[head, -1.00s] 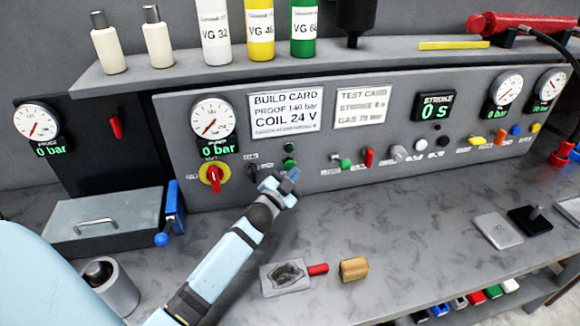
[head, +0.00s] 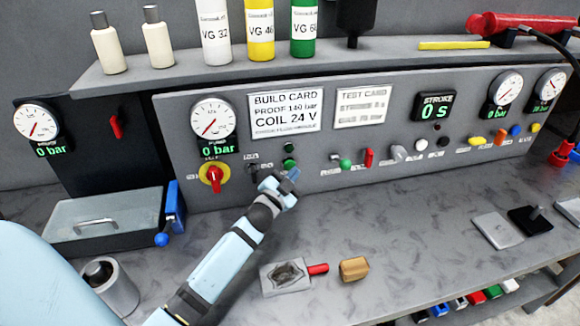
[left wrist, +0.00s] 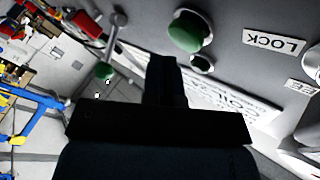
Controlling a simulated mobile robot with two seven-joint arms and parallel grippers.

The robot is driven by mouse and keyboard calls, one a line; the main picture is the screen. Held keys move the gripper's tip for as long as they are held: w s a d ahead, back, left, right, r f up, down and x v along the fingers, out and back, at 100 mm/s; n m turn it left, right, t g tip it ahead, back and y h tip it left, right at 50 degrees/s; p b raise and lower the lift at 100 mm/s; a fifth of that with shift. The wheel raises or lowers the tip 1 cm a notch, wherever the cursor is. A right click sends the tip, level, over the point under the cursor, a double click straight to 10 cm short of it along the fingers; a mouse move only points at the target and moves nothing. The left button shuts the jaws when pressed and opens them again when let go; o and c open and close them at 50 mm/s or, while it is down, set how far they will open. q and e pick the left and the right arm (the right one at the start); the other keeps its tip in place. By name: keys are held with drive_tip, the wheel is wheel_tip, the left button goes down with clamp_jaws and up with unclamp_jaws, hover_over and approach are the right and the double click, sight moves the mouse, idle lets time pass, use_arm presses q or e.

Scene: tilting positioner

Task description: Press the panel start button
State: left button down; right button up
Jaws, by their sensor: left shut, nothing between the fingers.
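The grey control panel (head: 390,150) runs along the back of the bench. My left gripper (head: 291,176) is shut and empty, just below and in front of the lower green button. I cannot tell whether it touches the panel. In the left wrist view, the dark shut fingers (left wrist: 165,75) point toward the panel, with a large green button (left wrist: 189,31) beyond them. My right gripper is not in view.
A red-and-yellow rotary switch (head: 214,177) is left of the gripper. A grey plate (head: 285,278) and a tan block (head: 354,268) lie on the bench. The bench's middle right is clear.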

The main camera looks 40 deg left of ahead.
use_arm(q)
drive_tip(key=shift+w+a, duration=0.1)
drive_tip(key=shift+a, duration=0.05)
drive_tip(key=shift+w+a, duration=0.15)
drive_tip(key=shift+a, duration=0.05)
drive_tip(key=shift+w+a, duration=0.3)
drive_tip(key=shift+a, duration=0.05)
idle(0.7)
idle(0.4)
drive_tip(key=shift+s+d, duration=0.6)
drive_tip(key=shift+d, duration=0.1)
drive_tip(key=s+d+p, duration=0.1)
drive_tip(key=s+d, duration=0.2)
drive_tip(key=shift+s+d, duration=0.1)
drive_tip(key=shift+d, duration=0.3)
idle(0.7)
